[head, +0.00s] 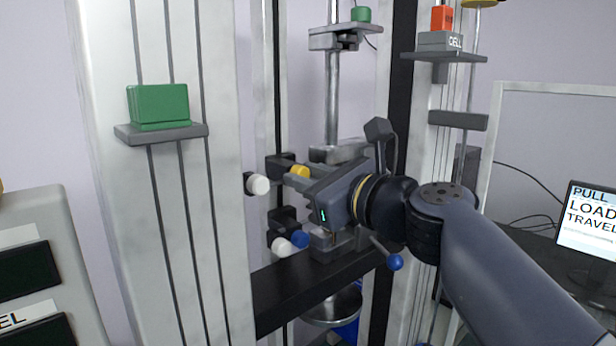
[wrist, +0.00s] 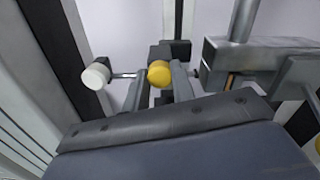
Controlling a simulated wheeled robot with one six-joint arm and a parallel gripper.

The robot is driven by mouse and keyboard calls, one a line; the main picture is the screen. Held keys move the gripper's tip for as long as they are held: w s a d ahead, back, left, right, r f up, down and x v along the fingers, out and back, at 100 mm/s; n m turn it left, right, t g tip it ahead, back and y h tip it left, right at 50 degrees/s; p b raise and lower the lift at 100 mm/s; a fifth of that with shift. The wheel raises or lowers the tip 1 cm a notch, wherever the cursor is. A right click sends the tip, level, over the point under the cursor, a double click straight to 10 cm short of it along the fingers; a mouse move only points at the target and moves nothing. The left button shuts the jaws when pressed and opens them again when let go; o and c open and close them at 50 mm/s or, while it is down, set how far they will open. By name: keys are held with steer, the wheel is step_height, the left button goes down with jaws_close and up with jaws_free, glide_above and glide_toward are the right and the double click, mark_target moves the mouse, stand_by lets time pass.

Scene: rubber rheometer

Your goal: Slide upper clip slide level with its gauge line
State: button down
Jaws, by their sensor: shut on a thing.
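The upper clip slide (head: 279,165) is a black block on the rail behind the left column, with a white knob (head: 257,184) and a yellow knob (head: 299,171). My gripper (head: 298,182) reaches it from the right and is shut on the yellow knob. In the wrist view the yellow knob (wrist: 160,73) sits between my fingers (wrist: 160,88), with the white knob (wrist: 96,76) to the left and the black block (wrist: 176,50) behind. A thin orange strip (wrist: 230,80) shows below the grey grip at right; I cannot tell whether it bears the gauge line.
A lower black clip (head: 284,222) with white and blue knobs (head: 300,239) is just below my gripper. A blue-balled lever (head: 394,262) projects below my wrist. The black crossbeam (head: 300,286) runs underneath. A green block (head: 158,106) sits on the left column's shelf.

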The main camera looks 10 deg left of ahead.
step_height(320, 180, down, 6)
steer(key=b, duration=0.5)
steer(key=c, duration=1.2)
jaws_free()
steer(key=shift+r, duration=0.1)
steer(key=b+v, duration=0.1)
steer(key=v, duration=0.9)
steer(key=shift+s+d, duration=0.2)
steer(key=shift+d, duration=0.1)
